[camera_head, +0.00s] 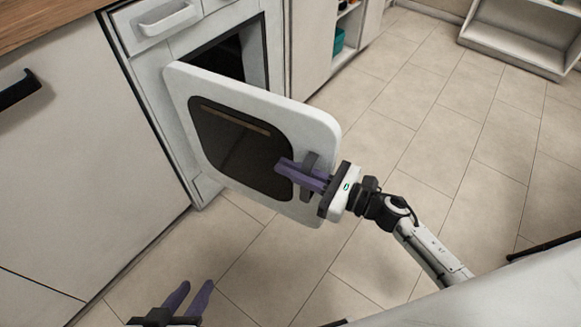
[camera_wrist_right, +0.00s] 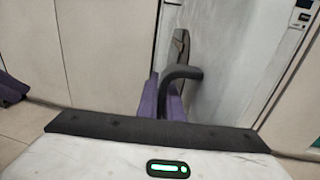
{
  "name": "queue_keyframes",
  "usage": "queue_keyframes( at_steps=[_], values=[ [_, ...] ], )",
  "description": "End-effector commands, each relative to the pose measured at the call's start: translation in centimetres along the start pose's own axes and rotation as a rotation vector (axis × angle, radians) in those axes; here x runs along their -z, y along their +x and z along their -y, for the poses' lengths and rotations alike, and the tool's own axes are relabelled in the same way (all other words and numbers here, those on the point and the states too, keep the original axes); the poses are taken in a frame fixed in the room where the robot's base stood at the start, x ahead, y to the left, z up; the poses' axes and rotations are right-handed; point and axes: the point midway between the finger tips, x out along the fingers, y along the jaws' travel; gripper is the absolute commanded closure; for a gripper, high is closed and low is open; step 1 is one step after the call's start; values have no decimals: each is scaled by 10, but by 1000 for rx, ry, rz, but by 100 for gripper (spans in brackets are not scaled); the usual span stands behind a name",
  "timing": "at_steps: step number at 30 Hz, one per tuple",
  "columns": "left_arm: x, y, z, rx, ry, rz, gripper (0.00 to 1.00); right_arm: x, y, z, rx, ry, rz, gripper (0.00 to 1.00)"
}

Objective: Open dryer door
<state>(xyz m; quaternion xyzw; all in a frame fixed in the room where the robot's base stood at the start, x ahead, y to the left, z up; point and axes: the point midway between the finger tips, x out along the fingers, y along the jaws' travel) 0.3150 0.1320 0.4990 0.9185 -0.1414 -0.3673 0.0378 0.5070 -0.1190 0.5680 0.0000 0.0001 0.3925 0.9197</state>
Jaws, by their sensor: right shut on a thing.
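The dryer door (camera_head: 320,125) is a white rounded panel with a dark window (camera_head: 232,145). It stands ajar, swung out from the white dryer (camera_head: 150,62), and the dark drum opening (camera_head: 222,58) shows behind it. My right gripper (camera_head: 290,172) is at the door's free edge, shut on the dark door handle (camera_head: 309,165). In the right wrist view the curved handle (camera_wrist_right: 184,72) stands between its purple fingers. My left gripper (camera_head: 190,292) is low at the bottom edge, away from the door, with its two purple fingers apart and nothing between them.
A white cabinet (camera_head: 75,150) with a black handle (camera_head: 18,90) stands left of the dryer under a wooden counter (camera_head: 45,22). An open shelf unit (camera_head: 515,42) is at the top right. The tiled floor (camera_head: 420,130) is clear right of the door.

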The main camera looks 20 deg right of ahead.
Motion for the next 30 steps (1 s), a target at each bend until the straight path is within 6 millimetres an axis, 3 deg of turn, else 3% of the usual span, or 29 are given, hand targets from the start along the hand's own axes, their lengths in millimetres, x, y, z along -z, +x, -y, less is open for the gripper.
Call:
queue_keyframes(
  at_steps=[19, 26, 30],
  values=[
    [1, 0, 0, 1, 1, -1, 69, 0, 0, -2, 3, 3, 0, 100],
    [10, -5, 1, 8, 1, -27, 69, 0, 9, -48, 101, 12, 4, 100],
    [4, -4, 4, 12, -2, -27, 69, 2, 17, -77, 127, 6, 0, 100]
  ],
)
